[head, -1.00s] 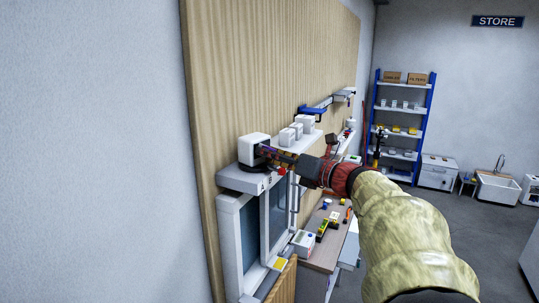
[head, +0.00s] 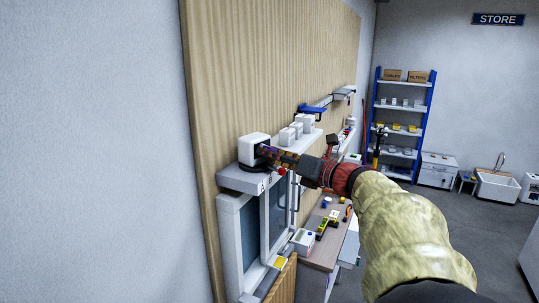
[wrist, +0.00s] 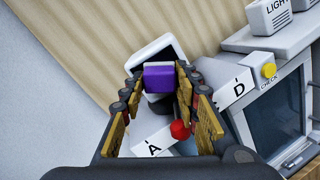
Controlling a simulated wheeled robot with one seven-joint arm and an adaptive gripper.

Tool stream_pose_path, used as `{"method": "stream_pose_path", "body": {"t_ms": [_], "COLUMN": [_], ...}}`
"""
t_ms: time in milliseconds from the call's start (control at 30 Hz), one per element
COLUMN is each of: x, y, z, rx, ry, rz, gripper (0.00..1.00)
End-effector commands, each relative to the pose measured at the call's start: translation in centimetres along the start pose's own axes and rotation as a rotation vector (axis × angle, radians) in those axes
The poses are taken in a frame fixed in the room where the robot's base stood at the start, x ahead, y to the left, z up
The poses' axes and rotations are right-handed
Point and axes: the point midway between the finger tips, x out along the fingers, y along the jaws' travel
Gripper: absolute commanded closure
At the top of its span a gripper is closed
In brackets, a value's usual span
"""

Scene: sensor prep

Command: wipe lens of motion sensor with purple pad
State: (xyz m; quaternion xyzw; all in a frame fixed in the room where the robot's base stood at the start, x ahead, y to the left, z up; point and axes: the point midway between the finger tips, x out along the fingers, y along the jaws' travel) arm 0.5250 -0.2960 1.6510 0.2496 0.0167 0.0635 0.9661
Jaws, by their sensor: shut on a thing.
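The motion sensor (head: 252,146) is a white rounded housing with a dark front, on the grey ledge at the top of the window-like frame. It also shows in the wrist view (wrist: 150,50), tilted, just beyond the purple pad. The purple pad (wrist: 159,78) is a small block between my fingertips. My gripper (head: 269,154) is shut on the pad, close in front of the sensor's dark face; it also shows in the wrist view (wrist: 159,80). The pad and fingers cover much of the sensor's face, so the lens is hidden and I cannot tell whether the pad touches it.
A red knob (wrist: 180,130) sits just below the fingers on the ledge marked A and D. A yellow CHECK button (wrist: 269,70) is to the right. White boxes (head: 298,128) stand on a shelf beside the sensor. A workbench (head: 325,250) with small items lies below.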

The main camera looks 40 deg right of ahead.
Motion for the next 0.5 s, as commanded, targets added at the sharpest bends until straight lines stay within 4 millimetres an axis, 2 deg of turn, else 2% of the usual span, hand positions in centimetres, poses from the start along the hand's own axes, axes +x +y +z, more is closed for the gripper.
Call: {"method": "stream_pose_path", "body": {"t_ms": [133,500], "x": [0.03,-0.38], "y": [-0.81,-0.86], "z": [0.55,0.58], "rx": [0.0,0.0], "ry": [-0.001,-0.001], "rz": [-0.001,0.0], "gripper": [0.89,0.89]}}
